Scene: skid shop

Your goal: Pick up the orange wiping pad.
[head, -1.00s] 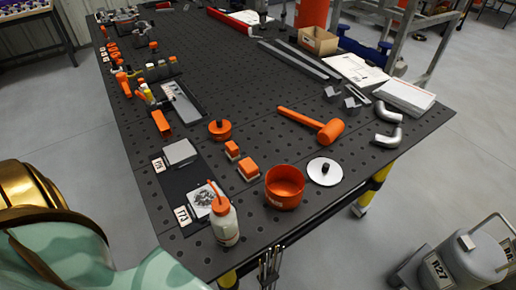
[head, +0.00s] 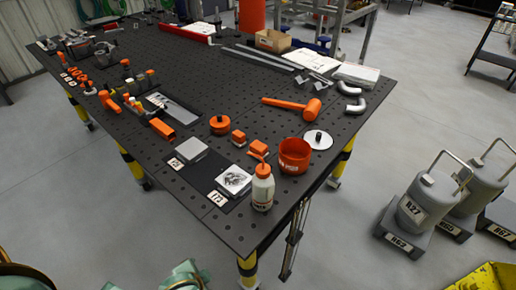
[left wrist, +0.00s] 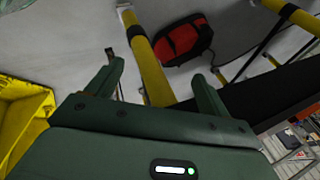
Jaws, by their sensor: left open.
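Two small orange blocks with pale bases, a left one (head: 238,138) and a right one (head: 258,147), sit on the dark perforated table (head: 200,222) in the head view. Either could be the orange wiping pad; I cannot tell which. They stand close together, left of the orange bowl (head: 295,156). My left gripper (left wrist: 158,82) is open and empty in the left wrist view, its fingers wide apart. That view shows the floor and yellow table legs, with no pad between the fingers. The left gripper's fingers do not show in the head view. My right gripper is not in view.
A white bottle (head: 262,190) with an orange top stands near the table's front edge. An orange mallet (head: 295,105), orange disc (head: 220,124) and orange bar (head: 162,129) lie around the blocks. Grey canisters (head: 428,200) stand on the floor at right. A yellow bin (left wrist: 25,110) is beside the left gripper.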

